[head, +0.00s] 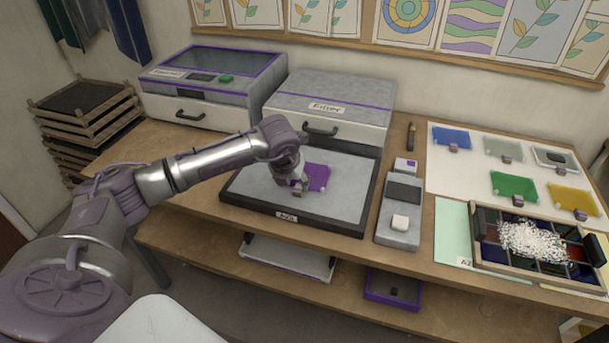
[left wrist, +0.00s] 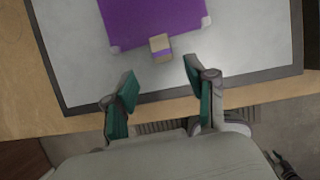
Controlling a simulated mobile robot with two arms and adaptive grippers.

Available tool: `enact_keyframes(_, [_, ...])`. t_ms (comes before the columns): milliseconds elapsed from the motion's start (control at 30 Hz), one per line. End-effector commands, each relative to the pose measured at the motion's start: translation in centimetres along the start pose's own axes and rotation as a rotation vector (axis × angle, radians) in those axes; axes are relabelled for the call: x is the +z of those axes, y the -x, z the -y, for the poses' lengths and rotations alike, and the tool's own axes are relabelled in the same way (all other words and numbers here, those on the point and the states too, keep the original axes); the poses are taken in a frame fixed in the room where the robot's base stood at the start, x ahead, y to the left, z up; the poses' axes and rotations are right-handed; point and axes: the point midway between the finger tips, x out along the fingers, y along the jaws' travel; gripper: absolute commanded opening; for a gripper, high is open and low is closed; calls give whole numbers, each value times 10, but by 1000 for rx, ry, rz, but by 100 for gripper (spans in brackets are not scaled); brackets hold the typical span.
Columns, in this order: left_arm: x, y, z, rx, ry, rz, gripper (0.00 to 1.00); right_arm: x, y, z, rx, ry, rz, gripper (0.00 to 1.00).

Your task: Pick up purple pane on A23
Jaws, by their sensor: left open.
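The purple pane (head: 315,178) lies flat on the pale, dark-framed board (head: 348,194) at the middle of the table. The board's front label (head: 286,216) is too small to read surely. My left gripper (head: 299,187) is at the pane's left edge in the head view and hides part of it. In the left wrist view the pane (left wrist: 150,20) is at the top, with a small tan tab (left wrist: 160,46) on its near edge. My left gripper (left wrist: 158,92) is open and empty there, its fingers short of the tab.
A label-bearing drawer unit (head: 330,103) and a purple-trimmed machine (head: 212,85) stand behind the board. A grey device (head: 399,212) sits to its right. Further right are several coloured panes, such as the green one (head: 513,187), and a framed tray (head: 490,253) holding white bits.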

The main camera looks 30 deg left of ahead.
Motion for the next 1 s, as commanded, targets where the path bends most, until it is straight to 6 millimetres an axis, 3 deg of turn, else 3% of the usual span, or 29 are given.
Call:
enact_keyframes(400, [4,-48,5,-3,2,-1,56,-2,19,2,-3,-1,-1,40])
enact_keyframes(667, [4,-52,5,-2,0,0,56,-2,19,2,-3,-1,-1,40])
enact_keyframes(1000, [4,-52,5,-3,0,0,3,-2,19,2,-3,0,-1,40])
